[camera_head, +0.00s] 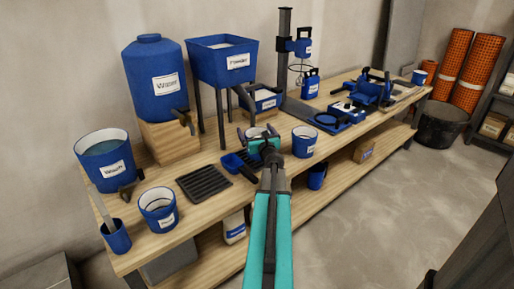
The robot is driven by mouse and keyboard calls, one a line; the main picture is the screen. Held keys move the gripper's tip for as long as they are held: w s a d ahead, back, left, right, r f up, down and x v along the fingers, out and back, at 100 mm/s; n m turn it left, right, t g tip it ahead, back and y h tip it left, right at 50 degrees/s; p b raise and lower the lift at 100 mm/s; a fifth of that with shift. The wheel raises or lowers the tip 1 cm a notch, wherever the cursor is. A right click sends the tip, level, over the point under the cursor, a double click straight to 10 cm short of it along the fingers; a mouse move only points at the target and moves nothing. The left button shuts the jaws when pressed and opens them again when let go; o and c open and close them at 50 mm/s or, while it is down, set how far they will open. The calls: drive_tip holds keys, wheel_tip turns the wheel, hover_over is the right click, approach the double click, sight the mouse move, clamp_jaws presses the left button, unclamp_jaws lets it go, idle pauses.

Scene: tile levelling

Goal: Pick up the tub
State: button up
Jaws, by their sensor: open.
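Several blue tubs with white labels stand on the wooden bench, and I cannot tell which one is the task's tub. One tub (305,142) with a pale inside stands upright just right of my gripper. Another white-rimmed tub (158,211) stands at the front left. My gripper (258,140) is open over the middle of the bench, at the end of my teal arm. A pale-rimmed round thing shows right behind its jaws and is partly hidden by them. I cannot tell whether the jaws touch it.
A wash bucket (106,160), water tank (156,78) and powder hopper (223,62) stand at the left and back. A black slatted rack (203,182) and blue scoop (238,164) lie left of my gripper. A mixer stand (286,52) rises behind. The floor in front is clear.

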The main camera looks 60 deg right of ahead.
drive_tip(key=shift+c, duration=0.4)
drive_tip(key=shift+r, duration=0.1)
drive_tip(key=c, duration=2)
drive_tip(key=shift+r, duration=0.1)
drive_tip(key=s+a+r+p, duration=0.1)
drive_tip(key=s+a+p, duration=0.1)
drive_tip(key=s, duration=0.2)
drive_tip(key=s+a+r+p, duration=0.2)
drive_tip(key=s+p, duration=0.1)
drive_tip(key=s, duration=0.2)
drive_tip(key=s+a+r+p, duration=0.2)
drive_tip(key=s+p, duration=0.1)
drive_tip(key=s, duration=0.2)
drive_tip(key=shift+s+a, duration=0.1)
drive_tip(key=shift+a, duration=0.15)
drive_tip(key=shift+s+f+p, duration=0.1)
drive_tip(key=shift+s+p, duration=0.1)
drive_tip(key=shift+p, duration=0.1)
